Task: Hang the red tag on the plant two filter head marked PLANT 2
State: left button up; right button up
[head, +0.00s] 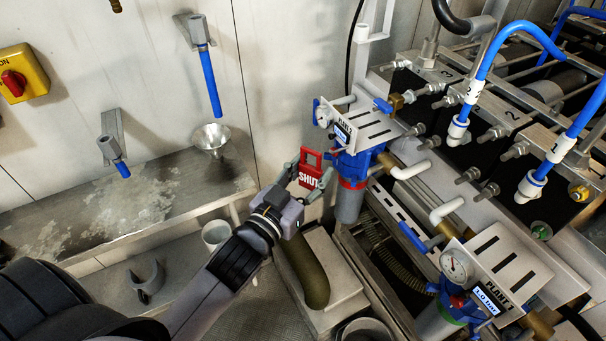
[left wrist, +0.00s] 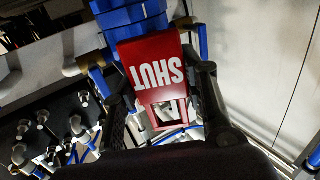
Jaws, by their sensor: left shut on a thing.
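The red tag (head: 311,160), lettered SHUT in white with a square opening at its top, is in my left gripper (head: 312,181). That gripper is shut on it, one finger on each side. In the left wrist view the tag (left wrist: 152,62) appears upside down between the fingers (left wrist: 165,95). The plant two filter head (head: 352,163) is blue, with a red ring and grey bowl, under a slotted plate marked PLANT 2 (head: 343,131). The tag is just left of it in the head view; I cannot tell whether they touch. My right gripper is not in view.
A second filter unit marked PLANT 1 (head: 497,290), with a gauge, stands at lower right. Blue hoses (head: 507,38) and pipework fill the right. A metal bench (head: 110,205) with a funnel (head: 211,137) runs along the left wall. A yellow switch box (head: 22,73) hangs there.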

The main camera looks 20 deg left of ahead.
pick_arm(q)
jog(key=shift+w+d+f+b, duration=0.2)
jog(key=shift+w+d, duration=0.45)
jog(key=shift+w, duration=0.2)
jog(key=shift+w+d+f+b, duration=0.15)
jog(key=shift+w+d+f, duration=0.1)
jog(key=shift+w+d, duration=0.55)
jog(key=shift+w+d+f+b, duration=0.2)
jog(key=shift+w+d, duration=0.35)
jog(key=shift+w, duration=0.35)
jog(key=o, duration=1)
